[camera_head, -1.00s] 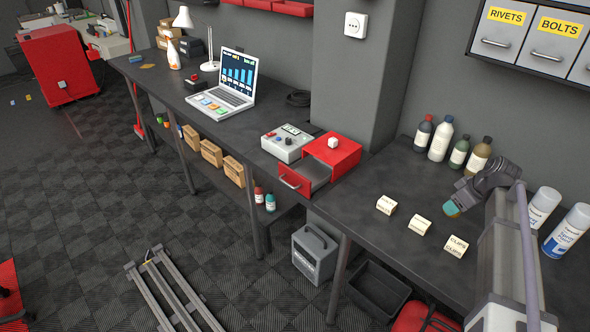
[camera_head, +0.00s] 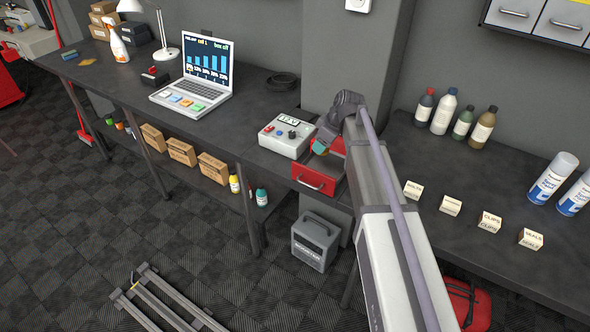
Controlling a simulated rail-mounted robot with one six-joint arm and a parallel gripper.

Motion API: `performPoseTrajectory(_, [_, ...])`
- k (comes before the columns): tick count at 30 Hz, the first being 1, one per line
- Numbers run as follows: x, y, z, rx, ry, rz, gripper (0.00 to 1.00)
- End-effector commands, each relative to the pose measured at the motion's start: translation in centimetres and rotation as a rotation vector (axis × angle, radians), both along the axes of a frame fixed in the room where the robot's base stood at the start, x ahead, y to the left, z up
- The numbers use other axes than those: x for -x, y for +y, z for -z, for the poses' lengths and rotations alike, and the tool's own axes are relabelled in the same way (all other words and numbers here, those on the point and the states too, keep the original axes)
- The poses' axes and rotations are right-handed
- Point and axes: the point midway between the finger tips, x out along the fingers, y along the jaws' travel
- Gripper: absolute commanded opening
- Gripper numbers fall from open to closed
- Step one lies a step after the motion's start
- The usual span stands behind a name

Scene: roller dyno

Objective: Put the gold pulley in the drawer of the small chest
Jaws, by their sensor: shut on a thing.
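The small red chest (camera_head: 338,148) stands on the bench against the wall, partly hidden behind my arm. Its drawer (camera_head: 313,181) is pulled out toward the front, with part of its inside showing. My gripper (camera_head: 321,147) is over the drawer's back part, in front of the chest, with its tip pointing down. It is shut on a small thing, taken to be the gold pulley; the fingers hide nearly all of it. I cannot tell how high it is above the drawer floor.
A grey control box (camera_head: 286,136) stands just left of the chest. A laptop (camera_head: 199,80) is further left. Several small label blocks (camera_head: 450,206) lie to the right, with bottles (camera_head: 443,112) and spray cans (camera_head: 553,178) behind and beyond them.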

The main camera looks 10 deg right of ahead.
Motion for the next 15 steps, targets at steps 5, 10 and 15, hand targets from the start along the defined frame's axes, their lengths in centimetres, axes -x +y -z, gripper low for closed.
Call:
performPoseTrajectory(5, [0.0, 0.0, 1.5, -0.002, 0.002, 0.012, 0.25])
performPoseTrajectory(10, [0.0, 0.0, 5.9, -0.002, 0.001, 0.011, 0.25])
performPoseTrajectory(15, [0.0, 0.0, 6.6, -0.002, 0.001, 0.011, 0.25])
